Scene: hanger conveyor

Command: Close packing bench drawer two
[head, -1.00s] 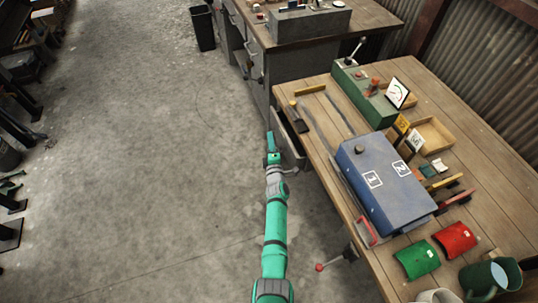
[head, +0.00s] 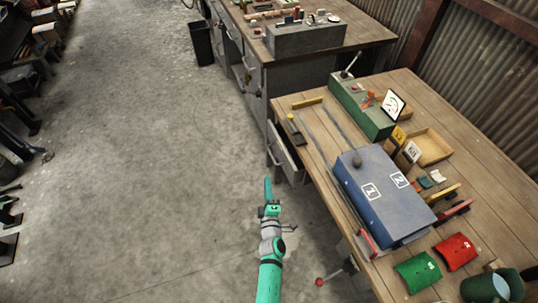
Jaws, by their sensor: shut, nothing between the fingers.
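The near wooden bench (head: 318,149) has one drawer (head: 283,152) standing partly open, sticking out from its left side near the far corner. I cannot read a number on this drawer. My teal gripper (head: 268,183) is shut and empty. It is over the floor, to the left of and nearer than the drawer, apart from it in the picture. A blue box (head: 375,215) marked 1 and 2 lies on the bench top.
A red-knobbed lever (head: 320,281) sticks out from the bench's near left side. A far bench (head: 252,35) with handled drawers stands behind. A black bin (head: 201,43) is on the floor beside it. The floor on the left is largely clear.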

